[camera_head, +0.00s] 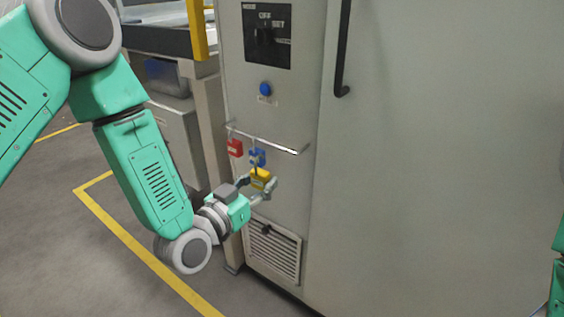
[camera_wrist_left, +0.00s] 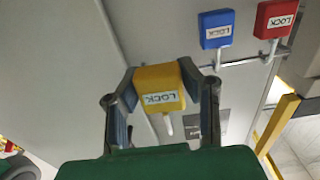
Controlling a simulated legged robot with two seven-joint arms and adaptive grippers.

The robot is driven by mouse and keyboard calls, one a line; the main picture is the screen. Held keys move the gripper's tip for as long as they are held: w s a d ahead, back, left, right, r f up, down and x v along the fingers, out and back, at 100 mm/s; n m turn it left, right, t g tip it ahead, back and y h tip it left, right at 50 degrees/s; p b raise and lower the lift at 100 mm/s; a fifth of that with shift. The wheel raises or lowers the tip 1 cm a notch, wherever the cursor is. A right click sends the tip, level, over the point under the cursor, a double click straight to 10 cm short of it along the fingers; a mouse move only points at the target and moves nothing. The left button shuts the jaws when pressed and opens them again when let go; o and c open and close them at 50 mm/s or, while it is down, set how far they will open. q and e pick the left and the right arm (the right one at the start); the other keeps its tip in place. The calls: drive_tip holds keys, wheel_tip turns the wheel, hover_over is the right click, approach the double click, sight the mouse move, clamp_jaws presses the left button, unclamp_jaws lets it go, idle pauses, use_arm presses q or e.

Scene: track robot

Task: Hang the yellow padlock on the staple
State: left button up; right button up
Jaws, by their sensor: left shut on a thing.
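My left gripper (camera_head: 262,187) is shut on the yellow padlock (camera_head: 261,179), in front of the grey cabinet and just below the blue padlock in the head view. In the left wrist view the yellow padlock (camera_wrist_left: 159,86) sits between both fingers of the left gripper (camera_wrist_left: 160,88). Its label reads upside down there and its pale shackle sticks out toward the picture's bottom. I cannot make out the staple for certain. A dark rotary switch (camera_head: 264,38) sits on the black panel higher up the cabinet. My right gripper is out of view.
A metal rail (camera_head: 282,146) juts along the cabinet front. A red padlock (camera_head: 234,148) and a blue padlock (camera_head: 257,157) hang from it. A blue button (camera_head: 265,89) is above, a vent (camera_head: 273,252) below. The black door handle (camera_head: 342,50) is to the right.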

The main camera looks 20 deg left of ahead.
sight(257, 184)
use_arm(q)
drive_tip(key=shift+v, duration=2.55)
drive_tip(key=w+a+r+p, duration=0.2)
drive_tip(key=r+p, duration=1)
drive_tip(key=w+a+r+p, duration=0.2)
drive_tip(key=r+p, duration=1)
drive_tip(key=w+a+r+p, duration=0.2)
drive_tip(key=r+p, duration=1)
drive_tip(key=r, duration=0.1)
drive_tip(key=b+x, duration=0.1)
drive_tip(key=x, duration=0.8)
drive_tip(key=shift+w+d+h, duration=0.2)
drive_tip(key=shift+w+h, duration=0.05)
drive_tip(key=shift+h, duration=0.05)
drive_tip(key=shift+f+b, duration=0.85)
clamp_jaws()
drive_tip(key=o, duration=1.3)
unclamp_jaws()
drive_tip(key=shift+c, duration=0.2)
